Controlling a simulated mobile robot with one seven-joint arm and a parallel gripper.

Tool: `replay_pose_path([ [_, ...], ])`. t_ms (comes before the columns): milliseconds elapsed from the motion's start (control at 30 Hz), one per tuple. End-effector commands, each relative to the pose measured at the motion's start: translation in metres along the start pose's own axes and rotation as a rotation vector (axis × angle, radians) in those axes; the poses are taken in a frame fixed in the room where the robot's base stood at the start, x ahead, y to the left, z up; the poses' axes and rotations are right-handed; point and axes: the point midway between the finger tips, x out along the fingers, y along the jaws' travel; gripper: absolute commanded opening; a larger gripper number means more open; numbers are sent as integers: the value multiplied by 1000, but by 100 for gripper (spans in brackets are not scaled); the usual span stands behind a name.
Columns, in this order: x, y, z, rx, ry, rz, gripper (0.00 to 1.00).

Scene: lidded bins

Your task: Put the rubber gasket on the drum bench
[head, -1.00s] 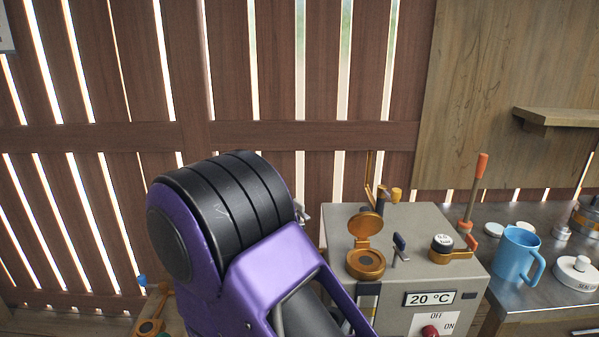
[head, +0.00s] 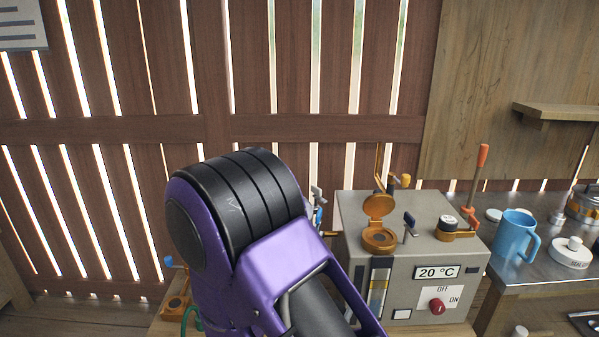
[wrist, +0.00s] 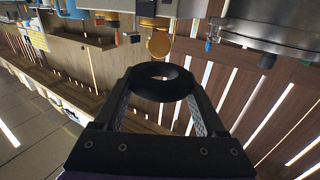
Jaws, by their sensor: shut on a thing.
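My gripper (wrist: 162,82) is shut on the rubber gasket (wrist: 162,93), a thick black ring held between the two fingers in the wrist view. The gasket is in the air and touches no surface that I can see. In the head view my purple and black arm covers the middle, and the gripper and gasket are hidden. A round grey metal drum-like body (wrist: 268,35) shows at the upper right of the wrist view. I cannot tell for sure which surface is the drum bench.
A grey control box (head: 410,245) with an orange lidded port (head: 379,225) stands right of my arm. A blue mug (head: 514,236) and a white lid (head: 572,252) are on the metal-topped bench (head: 545,270) at the right. A slatted wooden wall (head: 260,127) stands behind.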

Motion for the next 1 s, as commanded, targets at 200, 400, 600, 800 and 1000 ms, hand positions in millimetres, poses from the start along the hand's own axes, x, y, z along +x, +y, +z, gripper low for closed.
replay_pose_path([
  [200,40,-9,-1,1,12,-79,20],
  [400,88,-13,1,-1,19,-193,20],
  [600,129,-7,6,-4,16,-324,20],
  [800,151,3,12,-2,5,-429,20],
  [1000,159,9,16,-1,-4,-478,20],
])
